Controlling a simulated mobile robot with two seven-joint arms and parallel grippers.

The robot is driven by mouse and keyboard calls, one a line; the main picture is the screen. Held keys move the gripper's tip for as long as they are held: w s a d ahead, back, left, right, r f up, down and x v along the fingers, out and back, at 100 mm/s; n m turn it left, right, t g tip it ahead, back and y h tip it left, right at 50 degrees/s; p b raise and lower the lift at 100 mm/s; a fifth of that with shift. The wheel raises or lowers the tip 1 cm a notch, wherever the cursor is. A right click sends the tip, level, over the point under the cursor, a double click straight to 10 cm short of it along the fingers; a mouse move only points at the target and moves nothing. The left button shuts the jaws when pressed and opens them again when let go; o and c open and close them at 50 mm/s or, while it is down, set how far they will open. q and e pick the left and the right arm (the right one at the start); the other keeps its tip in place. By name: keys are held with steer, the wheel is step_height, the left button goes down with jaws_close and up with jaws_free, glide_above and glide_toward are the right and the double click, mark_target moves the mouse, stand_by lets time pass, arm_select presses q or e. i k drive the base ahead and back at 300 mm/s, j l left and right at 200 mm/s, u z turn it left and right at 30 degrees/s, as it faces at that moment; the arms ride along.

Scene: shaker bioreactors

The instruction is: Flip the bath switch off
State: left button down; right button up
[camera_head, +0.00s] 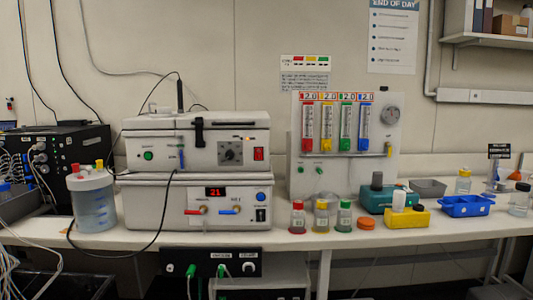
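Two white instrument boxes are stacked on the bench. The lower box (153,197) has a red display (215,192) reading 21, a red-handled valve, a blue-handled valve and a dark switch (261,215) at its right end. The upper box (135,147) has a black dial (230,153), a green button (148,156) and a red switch (258,153) at its right end. The labels are too small to read, so I cannot tell which switch is marked for the bath, nor either rocker's position. Neither of my grippers is in view.
Small bottles (297,218), a teal block (372,198), a yellow block (408,217) and a blue tray (466,206) stand to the right. A flowmeter panel (345,176) stands behind.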

mark_target(258, 151)
steer(key=i+l, duration=0.2)
steer(key=l, duration=0.15)
steer(key=i+l+u, duration=0.15)
steer(key=i+l, duration=0.3)
steer(key=l, duration=0.3)
steer(key=i+l+u, duration=0.1)
steer(key=l, duration=0.25)
steer(key=i+l, duration=0.3)
steer(key=i+l+u, duration=0.15)
steer(key=l, duration=0.35)
